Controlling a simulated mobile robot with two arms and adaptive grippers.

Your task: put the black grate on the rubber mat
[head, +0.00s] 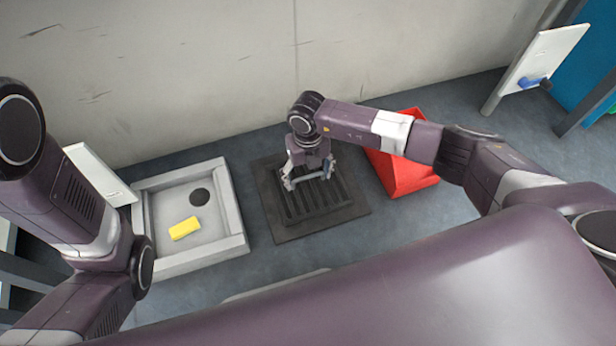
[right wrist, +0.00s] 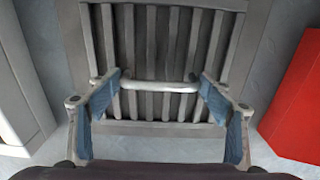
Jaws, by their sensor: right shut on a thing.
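The black grate (head: 318,202), a slatted rectangle, lies over the dark rubber mat (head: 284,234). The mat's border shows around it in the head view. The grate also fills the middle of the right wrist view (right wrist: 172,40). My right gripper (head: 310,179) is above the grate, pointing down. In the right wrist view its two fingers (right wrist: 153,86) are at the ends of a pale handle bar that crosses over the slats, and it is shut on that bar. Whether the grate fully touches the mat is hard to tell. My left gripper is out of view; only its arm shows.
A red bin (head: 405,178) stands close to the right of the mat. To the left is a grey tray (head: 235,228) holding a yellow block (head: 184,228) and a dark round spot. A wall (head: 200,70) runs behind.

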